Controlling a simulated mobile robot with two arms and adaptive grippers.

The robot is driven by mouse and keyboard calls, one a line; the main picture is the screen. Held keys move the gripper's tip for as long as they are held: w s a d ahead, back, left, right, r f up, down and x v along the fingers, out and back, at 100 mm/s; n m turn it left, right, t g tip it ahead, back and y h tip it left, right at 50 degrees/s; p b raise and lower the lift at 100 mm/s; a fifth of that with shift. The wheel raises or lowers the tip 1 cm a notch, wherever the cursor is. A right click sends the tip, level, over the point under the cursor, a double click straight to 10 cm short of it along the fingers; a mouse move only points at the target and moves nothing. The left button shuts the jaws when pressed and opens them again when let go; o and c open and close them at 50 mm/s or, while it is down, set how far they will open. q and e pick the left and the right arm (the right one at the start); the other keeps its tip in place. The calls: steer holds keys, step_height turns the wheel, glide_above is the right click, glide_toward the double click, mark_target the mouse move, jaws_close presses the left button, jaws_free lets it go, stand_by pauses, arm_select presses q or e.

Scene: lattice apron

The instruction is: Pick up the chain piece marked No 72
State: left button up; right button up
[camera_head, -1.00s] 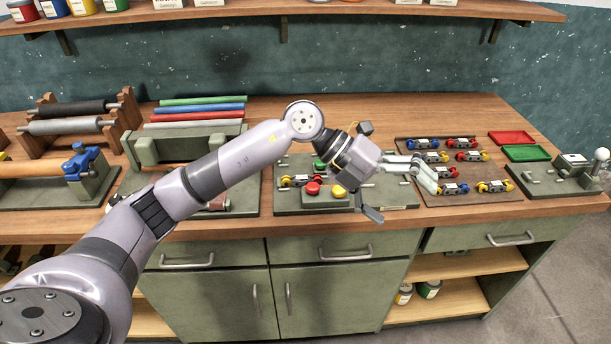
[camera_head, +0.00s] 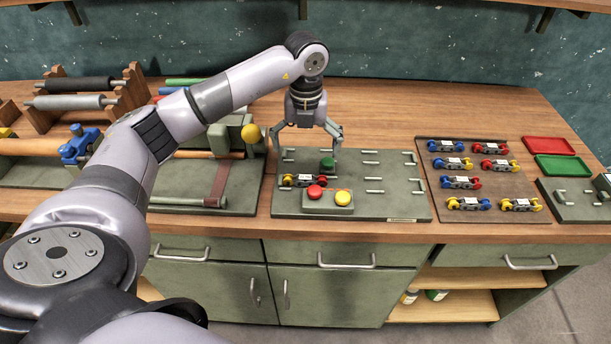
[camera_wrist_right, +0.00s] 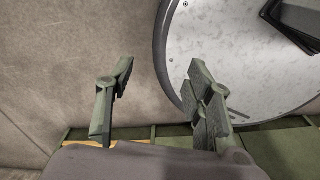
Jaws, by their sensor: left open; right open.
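Several chain pieces with coloured ends and white labels, such as a blue one (camera_head: 459,146), a red one (camera_head: 490,148) and a yellow one (camera_head: 468,204), lie in two columns on a brown board (camera_head: 525,187). The labels are too small to read, so I cannot tell which is No 72. Another chain piece (camera_head: 304,181) sits on the green-grey fixture plate (camera_head: 345,210). My left gripper (camera_head: 307,146) points down, open and empty, over the plate's back left, left of the board. My right gripper (camera_wrist_right: 162,75) is open and empty in the wrist view.
The fixture plate carries a box with a red button (camera_head: 315,192) and a yellow button (camera_head: 343,197), a green knob (camera_head: 327,163) and several metal pins. Red (camera_head: 555,146) and green (camera_head: 562,166) trays lie right of the board. Roller stands (camera_head: 75,102) are at left.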

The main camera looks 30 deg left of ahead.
mark_target(306, 174)
arm_select(q)
step_height(306, 174, down, 3)
steer(key=shift+f+p, duration=0.15)
steer(key=shift+p, duration=0.15)
steer(key=shift+f, duration=0.15)
steer(key=shift+f+p, duration=0.4)
steer(key=shift+p, duration=0.05)
step_height(306, 174, down, 4)
steer(key=shift+a+r+p, duration=0.1)
steer(key=shift+r+p, duration=0.1)
steer(key=shift+p, duration=0.55)
steer(key=shift+f, duration=0.35)
arm_select(e)
steer(key=r, duration=0.1)
steer(key=w+r, duration=0.2)
steer(key=shift+w+a+r, duration=0.1)
steer(key=shift+a+r, duration=0.15)
arm_select(q)
steer(key=shift+c, duration=0.4)
